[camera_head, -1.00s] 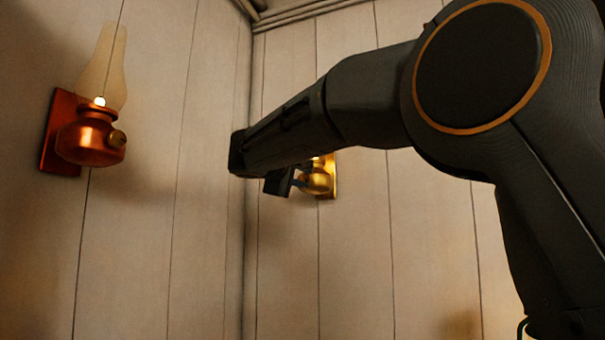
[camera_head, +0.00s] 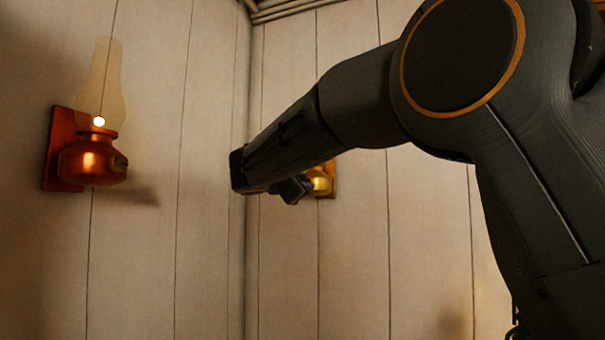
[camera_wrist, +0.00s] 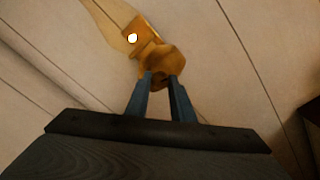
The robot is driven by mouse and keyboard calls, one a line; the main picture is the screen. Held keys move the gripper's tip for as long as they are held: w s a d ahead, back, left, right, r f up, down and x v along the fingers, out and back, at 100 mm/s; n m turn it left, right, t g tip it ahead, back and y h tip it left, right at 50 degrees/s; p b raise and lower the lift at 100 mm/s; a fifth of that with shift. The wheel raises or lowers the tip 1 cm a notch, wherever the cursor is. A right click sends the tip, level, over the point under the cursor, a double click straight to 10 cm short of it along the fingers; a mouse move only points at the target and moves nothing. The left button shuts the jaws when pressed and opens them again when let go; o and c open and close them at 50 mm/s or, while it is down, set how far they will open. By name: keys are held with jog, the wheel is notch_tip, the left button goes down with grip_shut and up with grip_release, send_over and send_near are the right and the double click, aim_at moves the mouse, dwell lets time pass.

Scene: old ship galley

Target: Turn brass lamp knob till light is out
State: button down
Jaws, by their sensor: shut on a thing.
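The brass lamp (camera_head: 322,181) hangs on the far wall in the head view, mostly hidden behind my gripper (camera_head: 305,184). In the wrist view the brass lamp (camera_wrist: 167,60) fills the upper middle, tilted in the picture. A bright white flame spot (camera_wrist: 132,38) shows at its burner, so it is lit. The two blue-grey fingers of my gripper (camera_wrist: 161,82) reach to the front of the lamp body and are shut on its knob. The knob is largely hidden between the fingertips.
A copper lamp (camera_head: 92,162) with a glass chimney, also lit, hangs on the left wall. Pipes or beams (camera_head: 290,8) run along the top. The wall below both lamps is clear.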

jog(key=n+p, duration=2.1)
jog(key=shift+p, duration=0.4)
jog(key=c, duration=1.5)
grip_release()
jog(key=shift+c, duration=0.2)
jog(key=b+v, duration=0.2)
jog(key=v, duration=0.6)
